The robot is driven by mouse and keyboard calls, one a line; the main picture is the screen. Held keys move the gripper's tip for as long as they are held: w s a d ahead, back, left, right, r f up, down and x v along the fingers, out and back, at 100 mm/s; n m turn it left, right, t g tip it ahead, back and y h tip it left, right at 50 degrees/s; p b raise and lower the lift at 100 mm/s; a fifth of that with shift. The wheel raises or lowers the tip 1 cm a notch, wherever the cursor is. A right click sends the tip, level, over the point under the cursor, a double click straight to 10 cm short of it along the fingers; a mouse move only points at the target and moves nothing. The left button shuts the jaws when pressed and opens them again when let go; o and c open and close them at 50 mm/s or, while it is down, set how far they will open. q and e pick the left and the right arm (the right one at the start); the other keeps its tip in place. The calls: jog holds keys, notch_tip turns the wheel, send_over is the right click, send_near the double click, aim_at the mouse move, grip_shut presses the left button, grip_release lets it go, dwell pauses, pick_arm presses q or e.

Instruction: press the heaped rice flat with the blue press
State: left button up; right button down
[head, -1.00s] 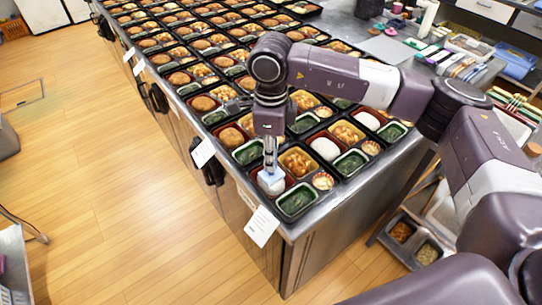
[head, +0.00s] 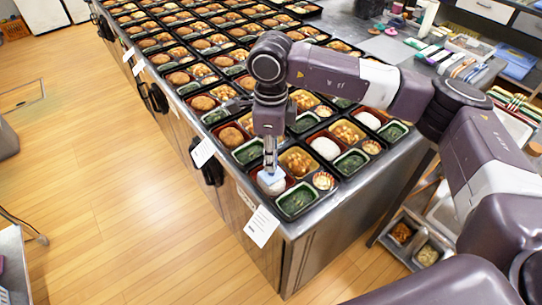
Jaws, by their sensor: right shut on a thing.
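My right gripper (head: 270,168) points down over the near corner of the counter, shut on the blue press (head: 270,176). Only a small light-blue part of the press shows below the fingers. It is right at the white heaped rice (head: 272,186) in the red compartment of the nearest bento tray (head: 296,216). The press looks to be touching the top of the rice, but the gripper partly hides the contact. My left gripper is not in view.
The same tray holds greens (head: 296,200) and a small paper cup (head: 323,181). Trays with food cover the counter (head: 352,208) in close rows. Another tray with white rice (head: 325,148) sits just right. A paper label (head: 262,226) hangs on the front edge.

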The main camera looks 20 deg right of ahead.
jog(key=shift+s+f+b, duration=0.1)
jog(key=shift+f+b, duration=0.6)
jog(key=shift+b, duration=0.85)
dwell(4.2)
jog(key=shift+r+p, duration=0.5)
jog(key=shift+r, duration=0.35)
jog(key=shift+r+p, duration=1.5)
jog(key=shift+r, duration=1.7)
